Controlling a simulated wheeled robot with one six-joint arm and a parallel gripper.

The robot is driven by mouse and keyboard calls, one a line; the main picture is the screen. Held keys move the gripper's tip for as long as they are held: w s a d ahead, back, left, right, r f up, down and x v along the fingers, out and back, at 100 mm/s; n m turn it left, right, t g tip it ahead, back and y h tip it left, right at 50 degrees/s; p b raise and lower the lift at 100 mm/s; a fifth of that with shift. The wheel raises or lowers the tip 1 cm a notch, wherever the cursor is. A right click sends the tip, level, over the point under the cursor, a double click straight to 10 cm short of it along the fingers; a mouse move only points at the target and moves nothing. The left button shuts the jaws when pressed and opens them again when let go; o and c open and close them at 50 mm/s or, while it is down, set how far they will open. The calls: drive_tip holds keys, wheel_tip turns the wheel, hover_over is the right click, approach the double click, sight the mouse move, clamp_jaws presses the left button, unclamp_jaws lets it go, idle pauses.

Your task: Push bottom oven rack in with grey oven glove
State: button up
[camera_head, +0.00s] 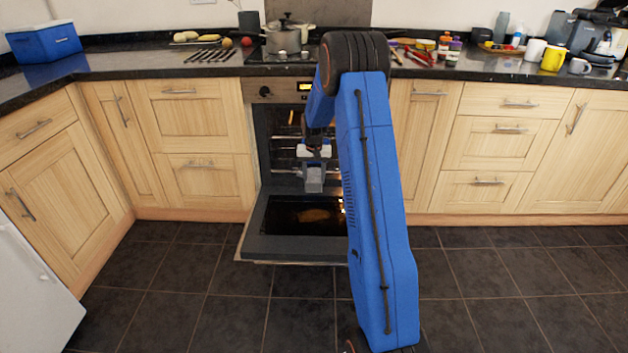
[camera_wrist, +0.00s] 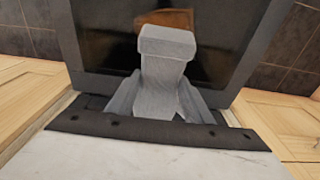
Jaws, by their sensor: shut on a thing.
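My gripper (camera_head: 314,170) is in front of the oven opening, above the lowered door (camera_head: 270,246). It is shut on a grey, blocky thing, which looks like the grey oven glove (camera_head: 314,183). In the wrist view the glove (camera_wrist: 164,62) stands up between the fingers, with the door's dark glass behind it. The oven (camera_head: 264,130) is open, and thin rack bars (camera_head: 284,153) show faintly inside, left of my gripper. The bottom rack cannot be made out clearly, and my arm hides the oven's right side.
The oven door lies out over the dark tiled floor (camera_head: 490,275). Wooden cabinets (camera_head: 200,120) flank the oven. A pot (camera_head: 284,38) stands on the hob above, and the counter (camera_head: 130,62) holds a blue box (camera_head: 42,42) and several utensils.

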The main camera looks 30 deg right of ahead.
sight(314, 173)
drive_tip(key=shift+d, duration=0.1)
drive_tip(key=shift+w+d, duration=0.6)
drive_tip(key=shift+w, duration=0.3)
drive_tip(key=shift+w+d, duration=0.55)
drive_tip(key=shift+w, duration=0.35)
drive_tip(key=shift+w+d, duration=0.6)
drive_tip(key=shift+w, duration=0.3)
drive_tip(key=shift+w+d+r, duration=0.1)
drive_tip(key=shift+w+d, duration=0.05)
drive_tip(key=shift+w, duration=0.1)
drive_tip(key=shift+c, duration=0.7)
drive_tip(key=shift+s+a, duration=0.45)
drive_tip(key=shift+s, duration=0.25)
drive_tip(key=shift+s+a, duration=0.5)
drive_tip(key=shift+s, duration=0.25)
drive_tip(key=shift+s+a, duration=0.45)
drive_tip(key=shift+s, duration=0.25)
drive_tip(key=s+a+r, duration=0.2)
drive_tip(key=s+a, duration=0.4)
drive_tip(key=s, duration=0.4)
drive_tip(key=shift+a+r, duration=0.4)
